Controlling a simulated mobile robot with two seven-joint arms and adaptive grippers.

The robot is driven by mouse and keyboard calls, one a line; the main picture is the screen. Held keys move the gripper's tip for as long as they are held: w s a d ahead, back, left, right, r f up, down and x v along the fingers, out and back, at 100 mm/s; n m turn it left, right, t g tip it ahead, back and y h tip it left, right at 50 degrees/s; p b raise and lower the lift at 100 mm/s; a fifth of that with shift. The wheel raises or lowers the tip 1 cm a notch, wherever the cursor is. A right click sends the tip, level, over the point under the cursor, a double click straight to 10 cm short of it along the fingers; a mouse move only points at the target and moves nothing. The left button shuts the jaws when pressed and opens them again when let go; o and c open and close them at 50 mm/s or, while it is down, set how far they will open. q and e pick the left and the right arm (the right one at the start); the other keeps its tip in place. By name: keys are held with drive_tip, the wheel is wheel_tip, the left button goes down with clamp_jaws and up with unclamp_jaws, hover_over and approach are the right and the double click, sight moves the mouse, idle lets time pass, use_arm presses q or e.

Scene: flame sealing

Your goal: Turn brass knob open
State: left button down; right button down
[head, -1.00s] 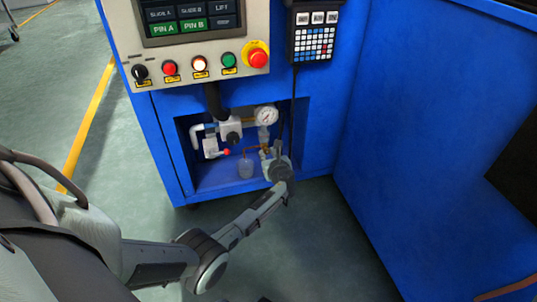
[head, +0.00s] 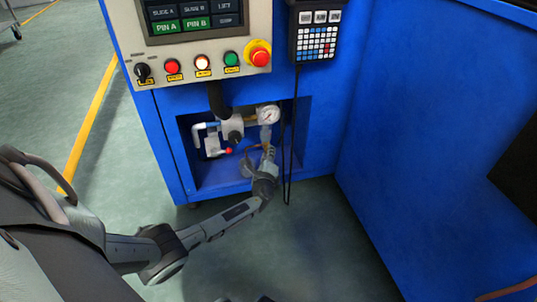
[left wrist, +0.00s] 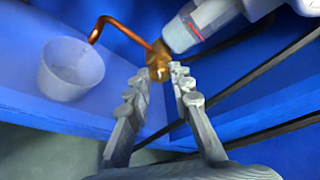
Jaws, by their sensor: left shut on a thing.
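The brass knob (left wrist: 158,68) shows in the left wrist view at the end of a bent copper pipe (left wrist: 125,32). My left gripper (left wrist: 160,78) is shut on it, with the fingertips meeting at the brass. In the head view my left gripper (head: 268,158) reaches into the recess of the blue cabinet, below the round pressure gauge (head: 268,116). There the gripper hides the knob, and how far the knob is turned cannot be told. My right gripper is not in view.
A pale cup (left wrist: 70,68) stands beside the pipe, left of my fingers. A white cylindrical fitting (left wrist: 180,30) is close above the knob. A red-tipped valve (head: 228,151) sits left of my gripper. A black cable (head: 288,165) hangs at the right of the recess.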

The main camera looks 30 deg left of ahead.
use_arm(q)
drive_tip(key=n+t, duration=0.1)
drive_tip(key=n, duration=0.1)
drive_tip(key=n+t, duration=0.1)
drive_tip(key=n, duration=0.1)
drive_tip(key=shift+a+f, duration=0.1)
drive_tip(key=shift+f, duration=0.1)
drive_tip(key=shift+n, duration=0.4)
drive_tip(key=c, duration=1.3)
unclamp_jaws()
drive_tip(key=shift+c, duration=0.2)
drive_tip(key=v, duration=1.2)
drive_tip(key=shift+f, duration=0.15)
